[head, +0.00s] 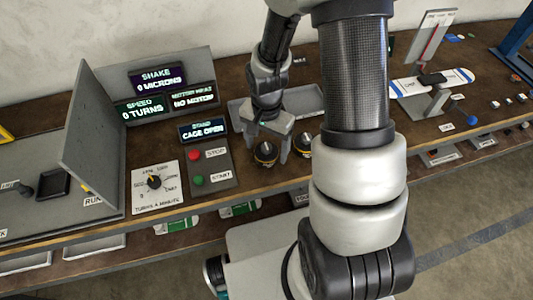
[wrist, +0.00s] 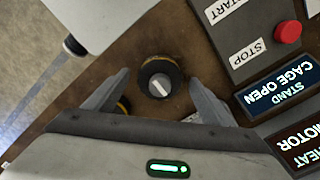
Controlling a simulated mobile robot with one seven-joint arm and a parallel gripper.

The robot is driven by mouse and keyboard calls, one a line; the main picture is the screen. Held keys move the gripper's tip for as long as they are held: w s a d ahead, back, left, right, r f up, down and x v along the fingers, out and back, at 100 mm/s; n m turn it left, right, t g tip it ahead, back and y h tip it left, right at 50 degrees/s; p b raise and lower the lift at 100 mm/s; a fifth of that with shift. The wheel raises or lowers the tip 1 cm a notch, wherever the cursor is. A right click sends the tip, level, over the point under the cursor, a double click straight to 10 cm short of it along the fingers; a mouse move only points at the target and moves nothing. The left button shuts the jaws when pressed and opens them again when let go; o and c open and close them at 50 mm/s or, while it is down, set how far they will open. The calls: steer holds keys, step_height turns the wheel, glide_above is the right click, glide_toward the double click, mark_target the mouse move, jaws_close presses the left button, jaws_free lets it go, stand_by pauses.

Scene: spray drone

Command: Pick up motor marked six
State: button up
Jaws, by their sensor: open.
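Two dark round motors with yellow bands stand on the brown bench. One motor (head: 265,154) is beside the button panel; it also shows in the wrist view (wrist: 160,68), with a pale shaft on top. The second motor (head: 303,146) is to its right in the head view, and in the wrist view it is mostly hidden behind the left finger. No mark six is readable on either. My gripper (head: 273,141) is open and points down over the first motor. In the wrist view that motor appears between the two fingertips; contact cannot be told.
The button panel (head: 209,167) with red and green buttons stands close to the left. A speed dial (head: 155,184), display screens (head: 157,80) and an upright grey panel (head: 92,135) are farther left. A grey tray (head: 236,112) lies behind my gripper. The bench's front edge is close.

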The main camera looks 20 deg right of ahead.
steer(key=shift+f, duration=0.15)
steer(key=c, duration=1.6)
